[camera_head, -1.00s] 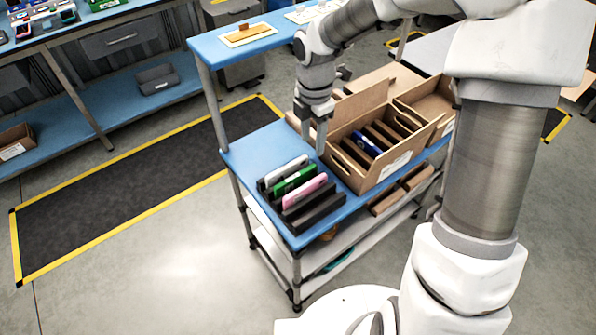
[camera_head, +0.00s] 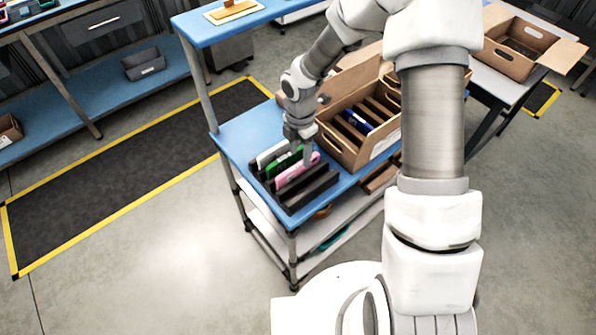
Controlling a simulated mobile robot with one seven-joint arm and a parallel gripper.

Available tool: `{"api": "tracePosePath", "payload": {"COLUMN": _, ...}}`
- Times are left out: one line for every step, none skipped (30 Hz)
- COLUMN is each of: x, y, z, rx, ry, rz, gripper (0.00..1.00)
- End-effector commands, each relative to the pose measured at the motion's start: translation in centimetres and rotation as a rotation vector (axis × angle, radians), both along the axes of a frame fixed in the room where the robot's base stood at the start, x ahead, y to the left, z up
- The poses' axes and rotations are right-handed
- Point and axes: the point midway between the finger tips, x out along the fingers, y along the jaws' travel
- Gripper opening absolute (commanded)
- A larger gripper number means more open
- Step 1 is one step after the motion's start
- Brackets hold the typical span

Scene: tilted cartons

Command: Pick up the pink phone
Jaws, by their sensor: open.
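The pink phone (camera_head: 297,172) stands in a slot of a black rack (camera_head: 312,192) on the blue cart top (camera_head: 238,130). A green phone (camera_head: 284,163) and a white phone (camera_head: 272,153) stand in the rack behind it. My gripper (camera_head: 302,160) is open, pointing down over the rack, with its fingertips at the far upper end of the pink phone. The fingers hide part of the green and pink phones. I cannot tell whether they touch the pink phone.
A tilted carton (camera_head: 342,150) with dividers and a blue phone (camera_head: 357,122) stands just right of the rack. Another open carton (camera_head: 508,62) is on a table at the upper right. A raised blue shelf (camera_head: 205,30) is at the back left of the cart.

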Motion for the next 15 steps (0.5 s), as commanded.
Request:
{"api": "tracePosePath", "payload": {"x": -0.1, "y": 0.2, "z": -0.8, "rx": -0.001, "ry": 0.005, "rz": 0.002, "gripper": 0.54}}
{"api": "tracePosePath", "payload": {"x": -0.1, "y": 0.4, "z": -1.2, "rx": -0.002, "ry": 0.005, "rz": 0.002, "gripper": 0.54}}
{"api": "tracePosePath", "payload": {"x": 0.0, "y": 0.5, "z": -1.9, "rx": -0.001, "ry": 0.005, "rz": 0.002, "gripper": 0.54}}
{"api": "tracePosePath", "payload": {"x": 0.0, "y": 0.6, "z": -2.3, "rx": -0.001, "ry": 0.005, "rz": 0.003, "gripper": 0.54}}
{"api": "tracePosePath", "payload": {"x": 0.0, "y": 0.6, "z": -2.7, "rx": -0.001, "ry": 0.005, "rz": 0.002, "gripper": 0.54}}
{"api": "tracePosePath", "payload": {"x": 0.0, "y": 0.6, "z": -3.3, "rx": -0.001, "ry": 0.004, "rz": 0.001, "gripper": 0.54}}
{"api": "tracePosePath", "payload": {"x": 0.0, "y": 0.6, "z": -3.6, "rx": -0.001, "ry": 0.004, "rz": 0.001, "gripper": 0.54}}
{"api": "tracePosePath", "payload": {"x": 0.0, "y": 0.6, "z": -3.8, "rx": -0.001, "ry": 0.004, "rz": 0.000, "gripper": 0.54}}
{"api": "tracePosePath", "payload": {"x": 0.1, "y": 0.5, "z": -4.1, "rx": -0.001, "ry": 0.003, "rz": 0.000, "gripper": 0.54}}
{"api": "tracePosePath", "payload": {"x": 0.1, "y": 0.5, "z": -4.2, "rx": 0.000, "ry": 0.002, "rz": 0.000, "gripper": 0.54}}
{"api": "tracePosePath", "payload": {"x": 0.1, "y": 0.5, "z": -4.3, "rx": 0.000, "ry": 0.002, "rz": -0.001, "gripper": 0.54}}
{"api": "tracePosePath", "payload": {"x": 0.1, "y": 0.5, "z": -4.4, "rx": -0.001, "ry": 0.001, "rz": -0.001, "gripper": 0.54}}
{"api": "tracePosePath", "payload": {"x": 0.1, "y": 0.5, "z": -4.4, "rx": -0.001, "ry": 0.001, "rz": -0.001, "gripper": 0.54}}
{"api": "tracePosePath", "payload": {"x": 0.1, "y": 0.5, "z": -4.4, "rx": -0.001, "ry": 0.001, "rz": -0.001, "gripper": 0.54}}
{"api": "tracePosePath", "payload": {"x": 0.1, "y": 0.5, "z": -4.4, "rx": -0.001, "ry": 0.001, "rz": -0.001, "gripper": 0.54}}
